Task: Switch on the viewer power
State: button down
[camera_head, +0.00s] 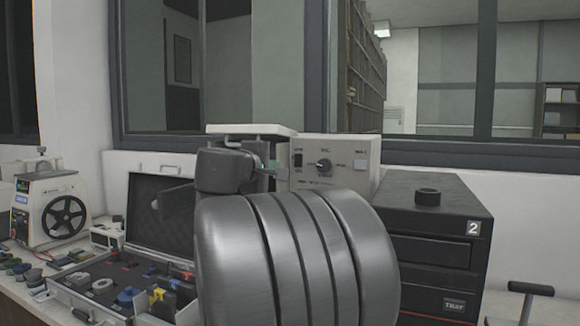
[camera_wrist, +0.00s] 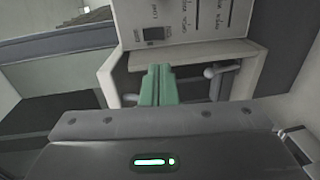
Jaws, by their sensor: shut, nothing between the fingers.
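The viewer (camera_head: 350,155) is a beige box with a front panel, standing behind my arm. A small dark rocker switch (camera_head: 298,160) sits at the left of its panel, left of a round black knob (camera_head: 323,165). In the wrist view, a dark switch (camera_wrist: 153,34) shows on the beige panel (camera_wrist: 205,20). My gripper (camera_wrist: 158,72) has green fingers, shut together and empty. In that view its tips are just below the switch; I cannot tell whether they touch the panel. In the head view, my arm hides most of the gripper and the panel's lower part.
An open foam-lined case (camera_head: 160,215) with several small parts lies left. A machine with a black wheel (camera_head: 63,217) stands far left. A window is behind.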

aim_at(298, 166)
jog(key=p+x, duration=0.2)
jog(key=x, duration=1)
jog(key=shift+w+d, duration=0.15)
jog(key=shift+w, duration=0.2)
jog(key=shift+w+d, duration=0.25)
jog(key=shift+w, duration=0.3)
jog(key=shift+f, duration=0.15)
